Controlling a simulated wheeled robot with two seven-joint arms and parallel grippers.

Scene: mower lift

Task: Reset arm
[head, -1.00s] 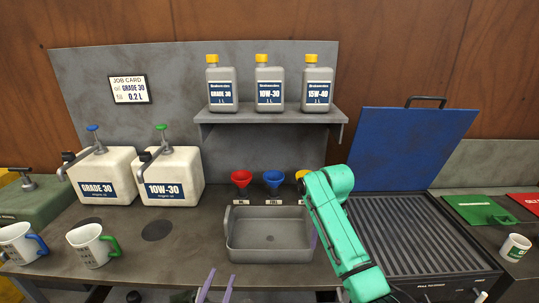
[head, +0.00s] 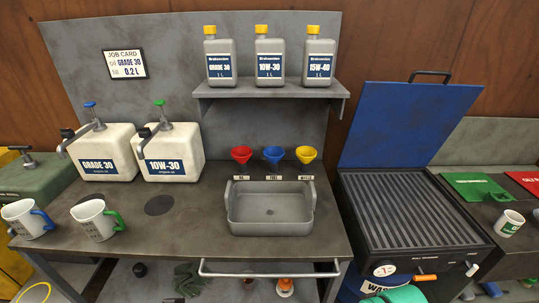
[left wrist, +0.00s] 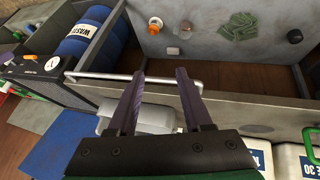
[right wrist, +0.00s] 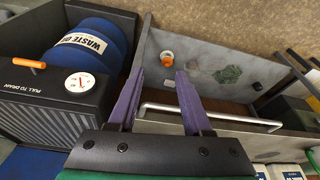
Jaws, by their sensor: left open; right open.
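My left gripper (left wrist: 160,78) shows in the left wrist view with its two purple fingers apart and nothing between them that it grips. A pale rail (left wrist: 105,76) passes near its fingertips; I cannot tell if they touch. My right gripper (right wrist: 159,78) shows in the right wrist view, also open and empty, with the rail (right wrist: 215,114) beside and beyond its fingers. Neither gripper shows in the head view. Only a green part of my arm (head: 398,295) shows there, at the bottom right edge.
The bench holds a grey tray (head: 270,228), two white oil jugs (head: 107,160) (head: 170,158), and two mugs (head: 28,220) (head: 97,222). A ribbed grill (head: 405,210) with a raised blue lid stands right. A blue waste drum (right wrist: 92,50) sits below it. The bench's front middle is clear.

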